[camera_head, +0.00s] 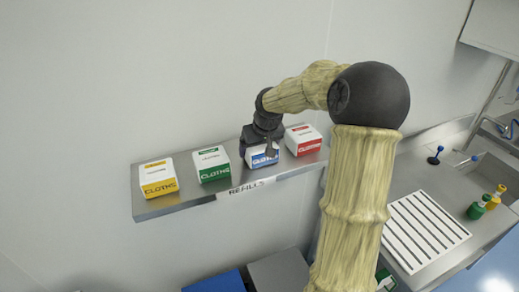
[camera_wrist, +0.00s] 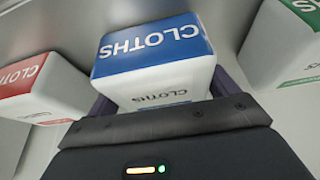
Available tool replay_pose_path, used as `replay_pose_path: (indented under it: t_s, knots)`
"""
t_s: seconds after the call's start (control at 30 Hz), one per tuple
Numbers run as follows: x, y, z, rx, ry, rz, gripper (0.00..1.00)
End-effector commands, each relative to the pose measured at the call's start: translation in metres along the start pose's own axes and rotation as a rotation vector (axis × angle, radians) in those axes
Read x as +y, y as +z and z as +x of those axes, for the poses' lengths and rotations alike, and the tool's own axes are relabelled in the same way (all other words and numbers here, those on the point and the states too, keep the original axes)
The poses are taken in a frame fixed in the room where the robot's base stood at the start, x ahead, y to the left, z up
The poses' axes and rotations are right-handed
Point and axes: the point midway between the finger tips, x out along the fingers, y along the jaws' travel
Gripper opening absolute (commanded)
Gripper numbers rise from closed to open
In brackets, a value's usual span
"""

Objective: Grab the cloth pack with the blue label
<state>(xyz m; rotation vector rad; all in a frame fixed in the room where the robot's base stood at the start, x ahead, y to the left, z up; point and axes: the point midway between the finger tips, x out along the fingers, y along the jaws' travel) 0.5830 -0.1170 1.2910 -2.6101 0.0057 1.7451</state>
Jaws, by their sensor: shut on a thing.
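The cloth pack with the blue label (camera_head: 262,160) stands on the metal wall shelf, between the green-labelled and red-labelled packs. In the wrist view the blue-label pack (camera_wrist: 155,65) fills the space between the jaws, its blue band reading CLOTHS. My gripper (camera_head: 268,147) reaches it from above and behind in the head view, and hides part of its top. In the wrist view my gripper (camera_wrist: 160,100) is shut on the pack, with a dark finger along each side. I cannot tell whether the pack is lifted off the shelf.
The red pack (camera_head: 303,140), green pack (camera_head: 211,164) and yellow pack (camera_head: 158,179) share the shelf (camera_head: 150,209), marked REFILLS. The red pack (camera_wrist: 40,90) and green pack (camera_wrist: 285,45) flank my gripper closely. A sink counter (camera_head: 440,190) with bottles is at right.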

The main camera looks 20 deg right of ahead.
Motion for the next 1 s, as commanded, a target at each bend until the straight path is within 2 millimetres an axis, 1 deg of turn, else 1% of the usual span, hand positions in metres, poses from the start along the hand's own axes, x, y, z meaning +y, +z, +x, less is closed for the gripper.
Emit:
replay_pose_path:
  t_s: [0.17,0.43,0.5,0.6,0.73,1.0]
  knots:
    - [0.001,-0.008,-0.017,0.006,0.002,0.001,0.55]
    - [0.0,-0.029,-0.066,0.008,0.002,0.0,0.55]
    - [0.0,-0.033,-0.076,0.006,0.001,0.0,0.55]
    - [-0.001,-0.036,-0.086,0.004,0.0,-0.001,0.55]
    - [0.0,-0.038,-0.091,0.002,-0.001,-0.001,0.55]
    - [0.0,-0.038,-0.091,0.001,-0.001,0.0,0.55]
